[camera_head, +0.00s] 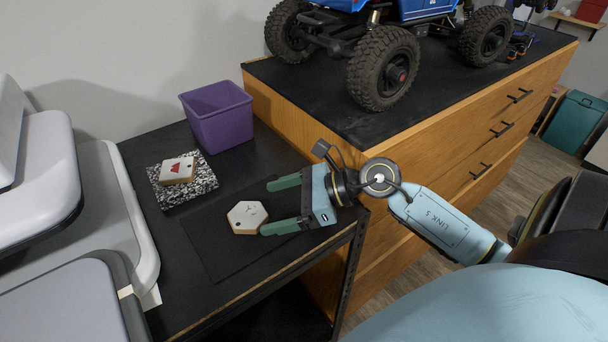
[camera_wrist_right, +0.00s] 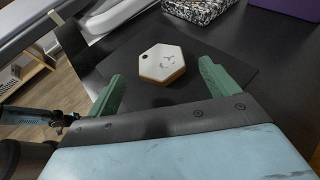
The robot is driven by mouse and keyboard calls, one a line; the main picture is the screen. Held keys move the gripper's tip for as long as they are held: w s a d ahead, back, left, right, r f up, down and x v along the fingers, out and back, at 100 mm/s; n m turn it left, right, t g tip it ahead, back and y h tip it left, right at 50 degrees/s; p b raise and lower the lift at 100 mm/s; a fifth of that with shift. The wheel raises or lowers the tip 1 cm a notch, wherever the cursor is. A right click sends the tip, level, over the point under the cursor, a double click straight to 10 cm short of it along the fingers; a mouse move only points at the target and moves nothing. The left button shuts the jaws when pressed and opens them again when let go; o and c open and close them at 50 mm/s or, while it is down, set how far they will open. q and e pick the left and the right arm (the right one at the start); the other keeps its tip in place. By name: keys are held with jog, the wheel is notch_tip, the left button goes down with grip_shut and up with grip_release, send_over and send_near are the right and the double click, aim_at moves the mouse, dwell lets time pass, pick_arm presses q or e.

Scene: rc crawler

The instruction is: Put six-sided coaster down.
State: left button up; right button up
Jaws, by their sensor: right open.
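The six-sided coaster (camera_head: 247,216) is white on top with a tan edge, a dark hole near one corner and a small grey mark. It lies flat on a dark mat (camera_head: 213,262) on the black side table. It also shows in the right wrist view (camera_wrist_right: 160,64), just beyond the fingertips. My right gripper (camera_head: 265,208) is open, its green fingers pointing at the coaster. In the right wrist view the fingers (camera_wrist_right: 160,75) are spread wider than the coaster, with nothing held between them. My left gripper is not in view.
A speckled slab (camera_head: 206,184) bears a square coaster with a red mark (camera_head: 178,169). A purple bin (camera_head: 218,117) stands behind. A wooden drawer cabinet (camera_head: 455,150) with a blue crawler (camera_head: 390,50) on top rises at right. Grey-white equipment (camera_head: 85,215) borders the table's left.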

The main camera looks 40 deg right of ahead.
jog(key=v, duration=0.6)
jog(key=shift+s+d+r, duration=0.15)
jog(key=shift+s+d, duration=0.05)
